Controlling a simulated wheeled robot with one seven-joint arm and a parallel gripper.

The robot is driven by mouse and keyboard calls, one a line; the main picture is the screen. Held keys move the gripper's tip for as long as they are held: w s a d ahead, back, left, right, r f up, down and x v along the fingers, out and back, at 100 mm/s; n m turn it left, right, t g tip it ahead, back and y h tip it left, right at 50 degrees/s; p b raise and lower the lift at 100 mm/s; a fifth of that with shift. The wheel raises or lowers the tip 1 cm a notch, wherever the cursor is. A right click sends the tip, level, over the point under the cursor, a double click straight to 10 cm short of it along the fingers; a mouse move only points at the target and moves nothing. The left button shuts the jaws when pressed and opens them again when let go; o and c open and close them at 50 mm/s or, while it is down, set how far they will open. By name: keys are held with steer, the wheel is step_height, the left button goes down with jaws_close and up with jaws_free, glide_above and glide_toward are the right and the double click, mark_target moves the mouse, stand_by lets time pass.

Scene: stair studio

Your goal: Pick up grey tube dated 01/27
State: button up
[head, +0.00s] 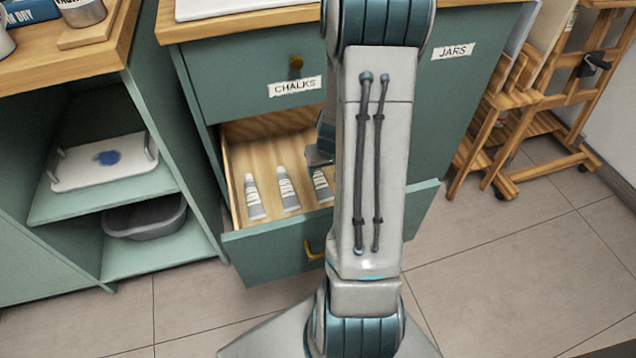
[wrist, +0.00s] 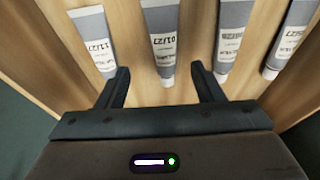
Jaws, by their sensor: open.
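The grey tube dated 01/27 (wrist: 163,35) lies in the open drawer, second from the left in the wrist view, with a white label that appears upside down. My gripper (wrist: 160,72) is open. Its two fingers straddle this tube's near end in the picture, with nothing gripped; I cannot tell the height gap. In the head view my arm hides most of the gripper, and the tube labels are too small to read there.
Another grey tube (wrist: 97,38) lies to the left, and two more, a near one (wrist: 233,35) and a far one (wrist: 288,38), to the right. The open drawer (head: 275,245) sits below a closed drawer labelled CHALKS (head: 295,87). A wooden easel (head: 545,100) stands at right.

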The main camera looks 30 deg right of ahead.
mark_target(319, 179)
steer(key=b+x, duration=0.1)
steer(key=x, duration=0.1)
steer(key=b+x, duration=0.1)
steer(key=x, duration=0.2)
steer(key=b+x, duration=0.1)
steer(key=x, duration=0.1)
steer(key=shift+w+a+f, duration=0.25)
steer(key=shift+w+f, duration=0.05)
steer(key=shift+w, duration=0.2)
steer(key=shift+r, duration=0.1)
steer(key=c, duration=1.1)
